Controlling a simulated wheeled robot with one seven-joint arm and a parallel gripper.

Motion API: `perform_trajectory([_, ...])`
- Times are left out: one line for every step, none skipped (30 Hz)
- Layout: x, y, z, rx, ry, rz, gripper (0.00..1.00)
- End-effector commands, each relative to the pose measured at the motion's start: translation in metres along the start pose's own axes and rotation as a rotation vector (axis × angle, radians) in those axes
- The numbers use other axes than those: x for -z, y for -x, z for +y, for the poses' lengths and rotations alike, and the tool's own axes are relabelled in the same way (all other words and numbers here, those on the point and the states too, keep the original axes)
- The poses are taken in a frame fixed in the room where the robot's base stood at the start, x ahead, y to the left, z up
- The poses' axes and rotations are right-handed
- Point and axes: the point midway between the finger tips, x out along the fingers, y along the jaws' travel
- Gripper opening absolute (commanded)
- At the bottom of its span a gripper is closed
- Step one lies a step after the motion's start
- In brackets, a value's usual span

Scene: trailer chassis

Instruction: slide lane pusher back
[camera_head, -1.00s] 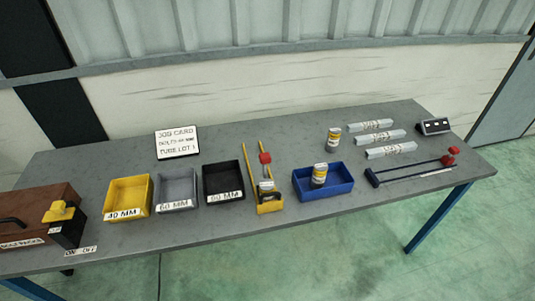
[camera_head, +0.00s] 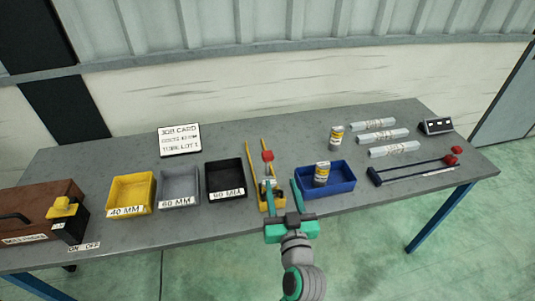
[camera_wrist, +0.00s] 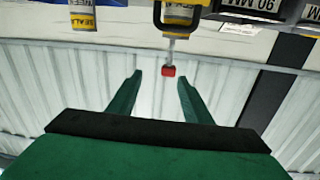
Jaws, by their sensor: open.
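A lane with two yellow rails (camera_head: 250,162) runs from the table's back to its front. A red block (camera_head: 267,156), which looks like the pusher's knob, stands over the lane; the wrist view shows it (camera_wrist: 169,71) on a grey rod. A yellow-labelled can, partly hidden, sits in the lane's yellow front end (camera_wrist: 182,18). My gripper (camera_head: 280,183) is open and empty at the table's front edge, its fingers pointing over the lane's front and the blue tray's left side. In the wrist view the red block appears between my fingertips (camera_wrist: 161,80), apart from both.
Left of the lane stand black (camera_head: 225,180), grey (camera_head: 179,188) and yellow (camera_head: 131,194) bins. On the right are a blue tray (camera_head: 338,186) holding a can, another can (camera_head: 336,137), white packets (camera_head: 382,136), and a dark rail with red knobs (camera_head: 420,168).

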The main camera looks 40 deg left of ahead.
Motion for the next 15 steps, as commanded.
perform_trajectory([0.009,-0.006,-0.004,0.026,0.020,0.004,0.45])
perform_trajectory([0.013,-0.009,-0.007,0.040,0.028,0.006,0.45])
perform_trajectory([0.016,-0.011,-0.010,0.054,0.036,0.006,0.45])
perform_trajectory([0.018,-0.013,-0.011,0.063,0.042,0.005,0.45])
perform_trajectory([0.020,-0.014,-0.013,0.069,0.047,0.006,0.45])
perform_trajectory([0.021,-0.015,-0.014,0.076,0.051,0.006,0.45])
perform_trajectory([0.022,-0.017,-0.015,0.079,0.053,0.006,0.45])
perform_trajectory([0.022,-0.019,-0.015,0.082,0.054,0.006,0.45])
perform_trajectory([0.023,-0.021,-0.015,0.083,0.055,0.006,0.45])
perform_trajectory([0.023,-0.024,-0.016,0.084,0.056,0.006,0.45])
perform_trajectory([0.023,-0.027,-0.016,0.084,0.056,0.006,0.45])
perform_trajectory([0.022,-0.032,-0.017,0.084,0.056,0.005,0.45])
perform_trajectory([0.022,-0.037,-0.017,0.085,0.056,0.005,0.45])
perform_trajectory([0.023,-0.042,-0.018,0.084,0.057,0.005,0.45])
perform_trajectory([0.023,-0.049,-0.019,0.085,0.056,0.006,0.45])
